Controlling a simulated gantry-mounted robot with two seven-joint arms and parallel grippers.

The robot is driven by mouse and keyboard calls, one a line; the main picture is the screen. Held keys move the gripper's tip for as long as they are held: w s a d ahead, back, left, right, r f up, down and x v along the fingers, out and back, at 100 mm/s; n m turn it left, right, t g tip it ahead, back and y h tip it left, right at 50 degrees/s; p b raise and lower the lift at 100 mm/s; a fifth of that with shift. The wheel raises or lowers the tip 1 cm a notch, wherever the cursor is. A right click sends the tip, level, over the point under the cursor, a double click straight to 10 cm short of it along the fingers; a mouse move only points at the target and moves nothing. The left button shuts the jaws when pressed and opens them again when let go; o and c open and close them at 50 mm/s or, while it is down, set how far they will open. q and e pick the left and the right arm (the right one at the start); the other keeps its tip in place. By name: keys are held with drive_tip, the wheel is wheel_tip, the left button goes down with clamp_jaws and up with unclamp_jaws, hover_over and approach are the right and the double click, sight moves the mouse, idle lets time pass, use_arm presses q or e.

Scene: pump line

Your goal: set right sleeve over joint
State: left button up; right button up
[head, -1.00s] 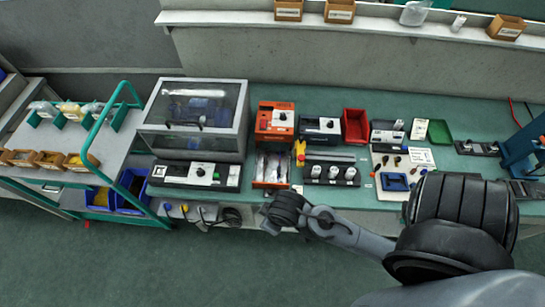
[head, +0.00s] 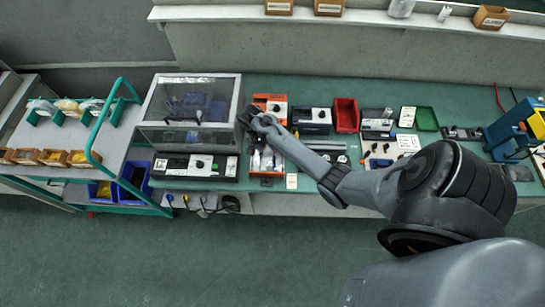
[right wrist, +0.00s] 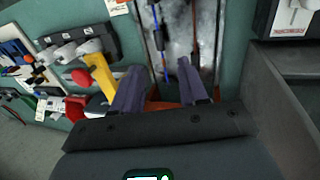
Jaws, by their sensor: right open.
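My right gripper (head: 250,116) is over the orange-framed station at the bench's middle, beside the clear-lidded cabinet. In the right wrist view its two dark fingers (right wrist: 159,72) are apart, with nothing clearly held between them. Ahead of them lies a pale, blotchy bed (right wrist: 182,50) with dark side rails. I cannot make out a sleeve or a joint for certain. My left gripper is not in view.
A yellow part (right wrist: 100,76) with a red knob (right wrist: 80,77) stands just left of the fingers, near a black rack of white cylinders (right wrist: 72,50). The clear-lidded cabinet (head: 190,112) is close on the left. A red bin (head: 346,114) stands further right.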

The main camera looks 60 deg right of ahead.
sight(274, 159)
drive_tip(key=b+x, duration=0.1)
drive_tip(key=x, duration=0.8)
drive_tip(key=shift+s+f, duration=0.2)
drive_tip(key=shift+f, duration=0.15)
clamp_jaws()
